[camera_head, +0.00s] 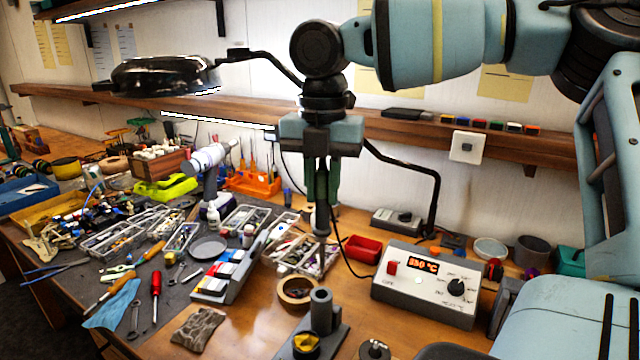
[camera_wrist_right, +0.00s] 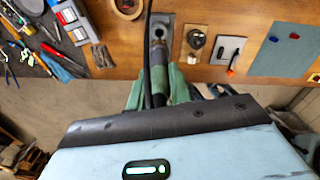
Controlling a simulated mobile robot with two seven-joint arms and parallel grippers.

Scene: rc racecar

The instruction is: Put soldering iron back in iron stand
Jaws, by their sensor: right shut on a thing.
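My right gripper (camera_head: 322,200) points down over the workbench, shut on the soldering iron (camera_head: 322,222). The iron hangs roughly upright, its lower end pointing down, with a dark cable running from it. In the right wrist view the iron (camera_wrist_right: 158,65) sits between the green fingers of the right gripper (camera_wrist_right: 158,90). The iron stand (camera_head: 321,311), a grey upright tube on a flat base, stands at the front of the bench. In the head view the iron appears above the tube, apart from it. In the wrist view the iron partly covers the stand (camera_wrist_right: 167,19). My left gripper is not in view.
A soldering station (camera_head: 428,284) with a lit display stands right of the stand. A lamp arm (camera_head: 437,200) rises behind. Tools crowd the bench's left.

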